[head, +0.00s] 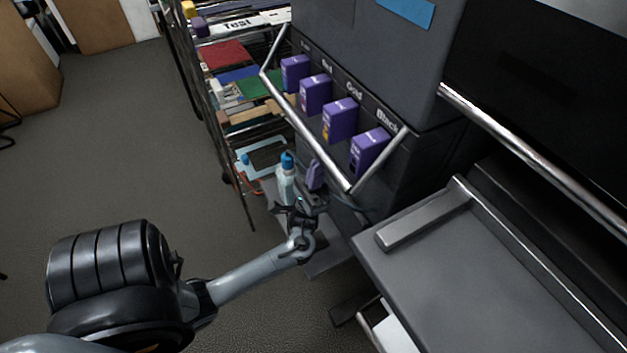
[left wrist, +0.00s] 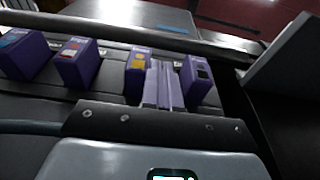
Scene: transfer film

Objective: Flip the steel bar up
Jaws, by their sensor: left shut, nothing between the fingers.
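The steel bar (head: 307,133) is a bent, shiny tube that runs in front of the row of purple cartridges on the dark printer. Its long front part slopes down to a corner at the lower right, and a short arm runs back from there to the printer. My left gripper (head: 315,174) is just below and left of that corner, its lavender fingers shut and empty. In the left wrist view the closed fingers (left wrist: 161,84) overlap the gap between the two right-hand cartridges. I cannot tell whether they touch the bar. My right gripper is not in view.
Purple cartridges (head: 340,120) sit behind the bar. A blue-capped bottle (head: 286,182) stands close beside my left gripper. A cluttered rack (head: 235,85) is behind at the left. A grey tray (head: 470,270) juts out at the right. Floor (head: 110,150) at the left is open.

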